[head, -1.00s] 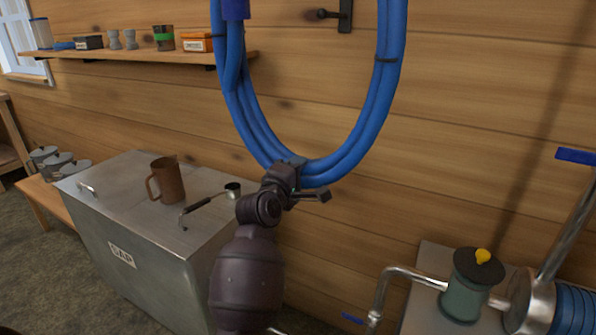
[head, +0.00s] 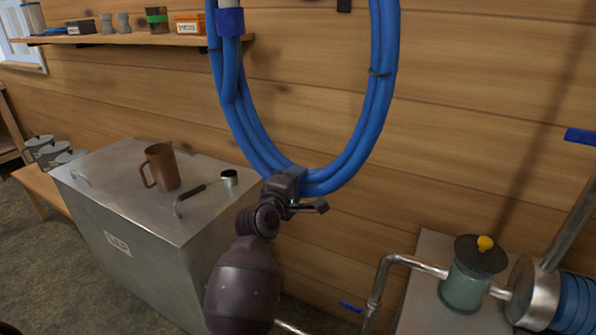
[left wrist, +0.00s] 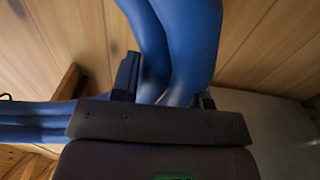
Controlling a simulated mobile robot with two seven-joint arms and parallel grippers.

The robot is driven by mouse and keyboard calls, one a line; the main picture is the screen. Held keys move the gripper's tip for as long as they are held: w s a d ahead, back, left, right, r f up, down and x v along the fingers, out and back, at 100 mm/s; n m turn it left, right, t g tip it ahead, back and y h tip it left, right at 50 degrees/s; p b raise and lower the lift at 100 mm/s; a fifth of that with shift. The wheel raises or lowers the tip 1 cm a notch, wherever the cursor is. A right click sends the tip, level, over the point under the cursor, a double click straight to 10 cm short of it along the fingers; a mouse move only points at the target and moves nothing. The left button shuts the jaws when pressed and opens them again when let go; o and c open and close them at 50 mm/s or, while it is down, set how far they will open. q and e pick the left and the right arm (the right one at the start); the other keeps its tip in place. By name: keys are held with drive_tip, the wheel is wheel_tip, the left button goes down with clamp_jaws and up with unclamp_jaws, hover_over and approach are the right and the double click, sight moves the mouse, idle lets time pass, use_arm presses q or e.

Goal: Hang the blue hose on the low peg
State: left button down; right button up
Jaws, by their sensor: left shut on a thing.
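The blue hose (head: 372,105) is a coil of several loops hanging in front of the plank wall; its top is cut off by the head view's upper edge. My left gripper (head: 300,187) is shut on the bottom of the coil. In the left wrist view the hose (left wrist: 185,40) passes between the fingers of the left gripper (left wrist: 165,92). Only the lower end of a dark wall bracket (head: 344,5) shows at the top edge, inside the loop's outline; I cannot tell whether it is the low peg. My right gripper is not in view.
A shelf (head: 130,39) with small items is on the wall. At lower right are metal pipes (head: 415,265) and a green canister (head: 465,288).

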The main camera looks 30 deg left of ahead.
use_arm(q)
wheel_tip(320, 180, down, 14)
drive_tip(key=b, duration=0.5)
drive_tip(key=shift+f, duration=0.15)
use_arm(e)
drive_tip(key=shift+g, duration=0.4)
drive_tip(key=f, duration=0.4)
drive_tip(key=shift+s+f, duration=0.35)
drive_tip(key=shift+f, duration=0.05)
use_arm(q)
drive_tip(key=shift+a, duration=0.1)
drive_tip(key=shift+w, duration=0.15)
drive_tip(key=shift+w+d+r+p, duration=0.2)
drive_tip(key=shift+w+d+r, duration=0.1)
drive_tip(key=shift+w, duration=0.5)
drive_tip(key=shift+w+d+r+p, duration=0.15)
drive_tip(key=shift+w+r+p, duration=0.15)
drive_tip(key=shift+w, duration=0.55)
drive_tip(key=shift+w+d+r+p, duration=0.15)
drive_tip(key=shift+w+d+r, duration=0.15)
drive_tip(key=shift+w, duration=0.5)
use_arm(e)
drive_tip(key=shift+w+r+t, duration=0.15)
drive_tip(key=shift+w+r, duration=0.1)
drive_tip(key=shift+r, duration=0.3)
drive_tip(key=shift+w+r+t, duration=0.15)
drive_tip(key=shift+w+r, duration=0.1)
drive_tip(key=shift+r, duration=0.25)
